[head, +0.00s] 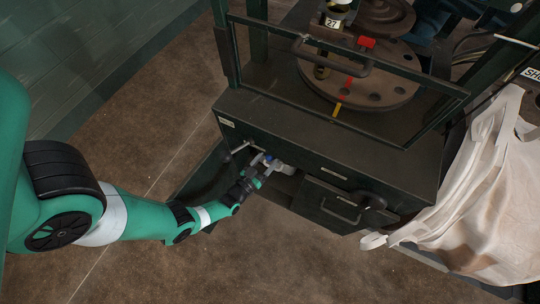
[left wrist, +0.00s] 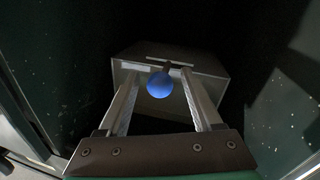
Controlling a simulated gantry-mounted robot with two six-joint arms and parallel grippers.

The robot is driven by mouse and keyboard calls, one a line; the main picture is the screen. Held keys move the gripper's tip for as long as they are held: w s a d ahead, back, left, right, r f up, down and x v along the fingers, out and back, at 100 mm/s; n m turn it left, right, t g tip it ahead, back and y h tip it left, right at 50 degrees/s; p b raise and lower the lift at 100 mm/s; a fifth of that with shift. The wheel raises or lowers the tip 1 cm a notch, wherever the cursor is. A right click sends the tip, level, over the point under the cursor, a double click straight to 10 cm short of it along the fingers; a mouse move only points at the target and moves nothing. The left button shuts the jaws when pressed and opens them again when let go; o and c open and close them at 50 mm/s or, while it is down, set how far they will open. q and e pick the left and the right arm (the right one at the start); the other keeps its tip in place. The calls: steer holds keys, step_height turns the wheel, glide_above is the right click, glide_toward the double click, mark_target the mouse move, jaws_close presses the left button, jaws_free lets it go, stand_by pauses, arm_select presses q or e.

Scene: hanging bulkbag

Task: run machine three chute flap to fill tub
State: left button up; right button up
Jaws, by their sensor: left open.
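My left gripper (head: 262,170) reaches the front of the dark machine (head: 300,135) at its lower left. The left wrist view shows its two fingers (left wrist: 158,92) open, with a blue ball knob (left wrist: 160,85) between them, towards their tips. I cannot tell whether either finger touches the knob. The knob sits in front of a grey box-shaped part (left wrist: 205,62) with a pale label. In the head view the blue knob (head: 267,159) is small beside a light grey part (head: 284,168). I cannot make out the tub or the flap itself. My right gripper is not in view.
A framed guard with a handle (head: 330,57) stands over a round plate (head: 385,85) on the machine. A drawer-like front with a handle (head: 340,208) is right of my gripper. A white bulk bag (head: 480,200) hangs at right. The floor (head: 260,265) in front is clear.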

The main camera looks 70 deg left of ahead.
arm_select(q)
jaws_close()
stand_by(0.4)
stand_by(1.1)
